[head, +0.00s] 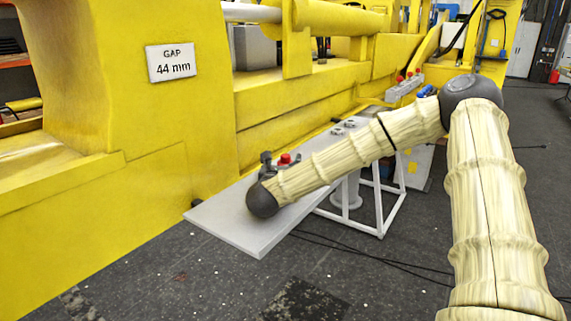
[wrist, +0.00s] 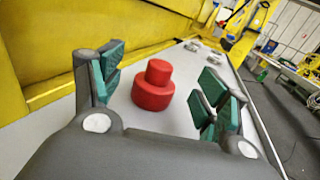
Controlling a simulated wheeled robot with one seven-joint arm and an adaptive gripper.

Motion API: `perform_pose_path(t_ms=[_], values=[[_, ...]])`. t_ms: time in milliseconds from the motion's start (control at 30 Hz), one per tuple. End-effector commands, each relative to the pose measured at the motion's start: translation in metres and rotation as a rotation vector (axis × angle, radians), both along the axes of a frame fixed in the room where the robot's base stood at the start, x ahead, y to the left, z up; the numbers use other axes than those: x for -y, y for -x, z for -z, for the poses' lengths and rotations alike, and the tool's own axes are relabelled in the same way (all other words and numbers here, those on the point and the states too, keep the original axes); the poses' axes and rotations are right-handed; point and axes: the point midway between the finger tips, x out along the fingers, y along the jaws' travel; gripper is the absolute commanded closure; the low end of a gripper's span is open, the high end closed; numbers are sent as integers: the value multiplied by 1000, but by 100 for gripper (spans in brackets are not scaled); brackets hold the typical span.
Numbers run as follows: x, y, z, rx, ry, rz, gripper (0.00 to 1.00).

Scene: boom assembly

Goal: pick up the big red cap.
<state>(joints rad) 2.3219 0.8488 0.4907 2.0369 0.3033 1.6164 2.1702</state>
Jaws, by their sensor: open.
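The big red cap (wrist: 153,90) stands upright on a light grey table in the wrist view, a wide round base with a narrower round top. In the head view the red cap (head: 285,158) shows small beside my gripper (head: 279,162), partly hidden by it. In the wrist view my gripper (wrist: 161,92) is open, with green-padded fingers to the left and right of the cap. There are gaps between the cap and both fingers. My arm crosses above the table in the head view and hides part of it.
The grey table (head: 232,218) runs along a big yellow machine (head: 120,200) with a "GAP 44 mm" sign (head: 171,62). Several small metal parts (wrist: 208,52) lie further along the table. A grey holder with red and blue pieces (head: 405,87) stands behind. The table's near end is bare.

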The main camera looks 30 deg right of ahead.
Motion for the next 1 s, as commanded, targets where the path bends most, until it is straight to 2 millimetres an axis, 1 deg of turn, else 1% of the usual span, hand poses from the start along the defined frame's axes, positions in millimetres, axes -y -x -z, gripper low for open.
perform_pose_path(t_ms=[100, 300, 600, 633, 667, 700, 867, 900, 933, 1000], values=[[14, -13, -2, -1, 2, 2, 25], [28, -28, -2, 0, 1, 0, 25], [30, -31, -1, 0, 1, -1, 25], [30, -31, -1, 0, 1, -1, 27], [30, -31, -1, 0, 1, -1, 33], [30, -31, -1, 0, 1, -1, 40], [30, -30, -1, 0, 1, -1, 69], [30, -30, -1, 0, 1, -1, 76], [30, -30, -1, 0, 1, -1, 78], [30, -31, -1, 1, 1, -1, 78]])
